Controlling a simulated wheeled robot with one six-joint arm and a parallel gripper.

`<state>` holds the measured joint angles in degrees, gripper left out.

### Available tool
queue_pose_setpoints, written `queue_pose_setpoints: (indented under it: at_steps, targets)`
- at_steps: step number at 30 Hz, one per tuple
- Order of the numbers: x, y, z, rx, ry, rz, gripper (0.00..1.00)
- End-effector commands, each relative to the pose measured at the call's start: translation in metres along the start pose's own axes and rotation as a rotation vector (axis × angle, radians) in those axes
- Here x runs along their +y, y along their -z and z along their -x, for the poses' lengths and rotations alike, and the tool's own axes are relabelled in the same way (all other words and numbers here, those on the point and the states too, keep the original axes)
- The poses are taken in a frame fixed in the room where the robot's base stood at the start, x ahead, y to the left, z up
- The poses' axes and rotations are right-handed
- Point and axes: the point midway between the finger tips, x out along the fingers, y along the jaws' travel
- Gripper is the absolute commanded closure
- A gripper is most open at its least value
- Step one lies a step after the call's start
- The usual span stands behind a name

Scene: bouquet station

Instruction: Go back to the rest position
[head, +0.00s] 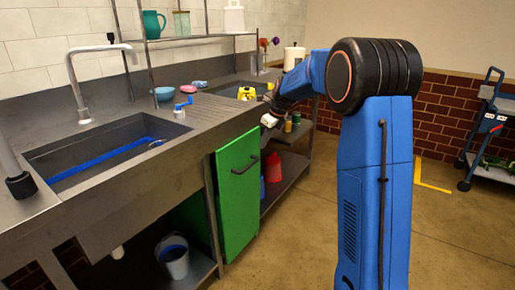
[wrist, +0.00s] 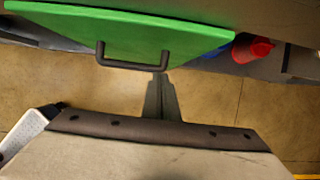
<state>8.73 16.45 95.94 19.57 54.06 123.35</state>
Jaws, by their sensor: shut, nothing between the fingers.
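My gripper (wrist: 161,80) is shut with nothing between its fingers. In the wrist view its fingertips show just below the dark handle (wrist: 133,66) of the green door (wrist: 130,32); I cannot tell how near they are. In the head view my gripper (head: 268,119) is small, held out in front of the counter at about counter height, above and to the right of the green door (head: 236,190).
A steel counter (head: 205,112) with a sink (head: 100,150) runs along the left. A bucket (head: 174,258) stands on the shelf below. A red item (head: 273,167) is on the lower shelf behind the door. A cart (head: 490,125) stands far right. The floor (head: 285,245) is clear.

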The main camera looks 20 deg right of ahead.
Motion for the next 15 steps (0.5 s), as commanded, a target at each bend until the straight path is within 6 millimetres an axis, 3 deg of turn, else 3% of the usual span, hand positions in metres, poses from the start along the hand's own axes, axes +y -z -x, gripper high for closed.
queue_pose_setpoints:
  at_steps: [6,15]
  targets:
    - [0.000,0.001,0.040,0.000,0.000,-0.001,1.00]
    - [0.000,0.002,0.065,0.003,-0.002,-0.001,1.00]
